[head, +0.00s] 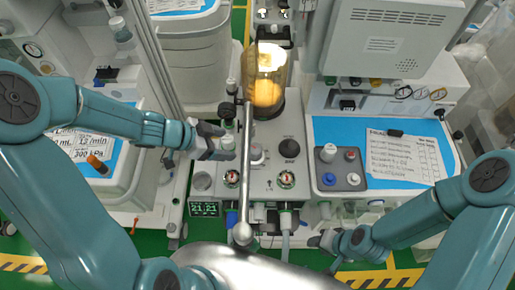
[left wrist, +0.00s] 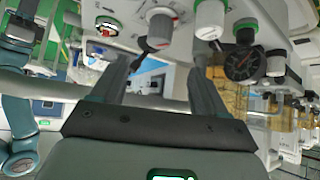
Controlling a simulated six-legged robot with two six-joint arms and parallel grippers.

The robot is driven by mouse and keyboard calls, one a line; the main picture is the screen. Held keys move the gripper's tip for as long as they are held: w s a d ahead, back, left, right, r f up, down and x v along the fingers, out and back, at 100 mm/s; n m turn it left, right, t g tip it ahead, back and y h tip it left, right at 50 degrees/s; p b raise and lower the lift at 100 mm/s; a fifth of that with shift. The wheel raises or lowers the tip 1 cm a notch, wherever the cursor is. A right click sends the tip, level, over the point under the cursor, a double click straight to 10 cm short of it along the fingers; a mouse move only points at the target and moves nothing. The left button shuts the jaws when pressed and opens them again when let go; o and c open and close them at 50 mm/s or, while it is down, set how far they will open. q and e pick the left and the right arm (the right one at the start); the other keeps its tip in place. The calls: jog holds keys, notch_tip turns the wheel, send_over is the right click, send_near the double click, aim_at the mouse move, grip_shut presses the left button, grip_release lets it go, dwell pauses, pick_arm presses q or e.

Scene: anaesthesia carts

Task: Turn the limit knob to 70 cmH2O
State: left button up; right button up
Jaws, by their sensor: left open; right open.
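The grey machine top (head: 262,190) holds several knobs; no label is legible, so I cannot tell for sure which is the limit knob. A pale knob (head: 257,153) stands near the middle, partly behind the metal bar, with a black knob (head: 289,148) to its right. A white-and-green knob (head: 227,142) is at my left gripper (head: 222,143), which is open and points right. In the left wrist view, the open fingers (left wrist: 160,85) have a grey-and-red knob (left wrist: 159,28) and a white-and-green knob (left wrist: 209,18) beyond them. My right gripper (head: 322,241) is open, low and right of the machine.
A vertical metal bar (head: 245,175) crosses in front of the knobs. An amber canister (head: 266,90) stands behind. Two round valves (head: 232,179) (head: 286,180) and a small display (head: 205,209) are nearer. A grey tray (head: 338,180) with small knobs lies right.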

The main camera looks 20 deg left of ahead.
aim_at(252, 149)
pick_arm(q)
jog(key=b+x, duration=0.5)
jog(key=x, duration=0.7)
jog(key=shift+f, duration=0.25)
jog(key=shift+w+d+f, duration=0.25)
jog(key=shift+w+d, duration=0.1)
jog(key=shift+d, duration=0.15)
jog(key=shift+a, duration=0.2)
jog(key=shift+s, duration=0.1)
jog(key=shift+c, duration=0.4)
jog(key=shift+d, duration=0.1)
jog(key=c, duration=0.9)
